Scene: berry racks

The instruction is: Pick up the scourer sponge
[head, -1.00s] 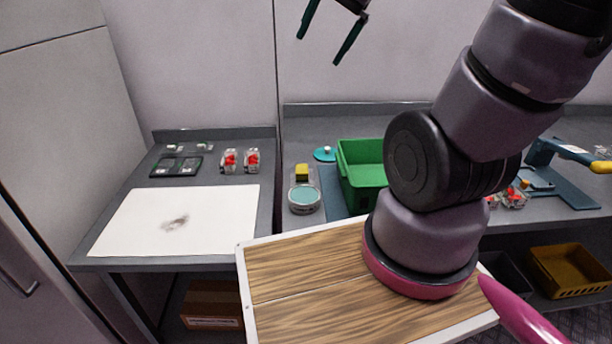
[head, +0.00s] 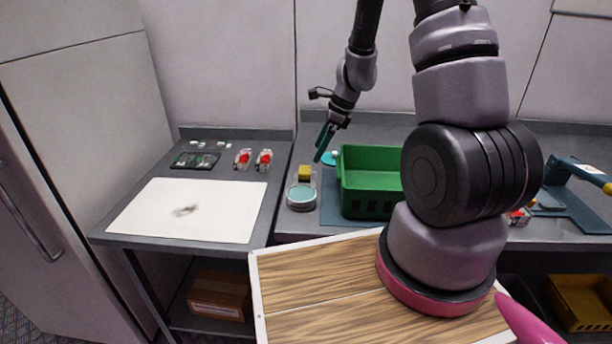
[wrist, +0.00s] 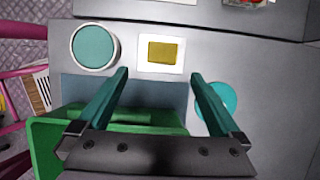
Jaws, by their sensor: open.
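The scourer sponge (head: 304,172) is a small yellow block on the left part of the grey counter, beside the green crate. In the wrist view the sponge (wrist: 165,52) lies flat on a small white tray (wrist: 146,67), just beyond and between my fingertips. My gripper (head: 323,150) is open and empty, pointing down above the counter, a little right of the sponge in the head view. Both teal fingers of my gripper (wrist: 160,74) show spread apart in the wrist view, with nothing between them.
A round teal-topped container (head: 302,197) stands in front of the sponge. A teal disc (wrist: 216,100) lies near the right finger. A separate table with a white sheet (head: 188,211) is at left.

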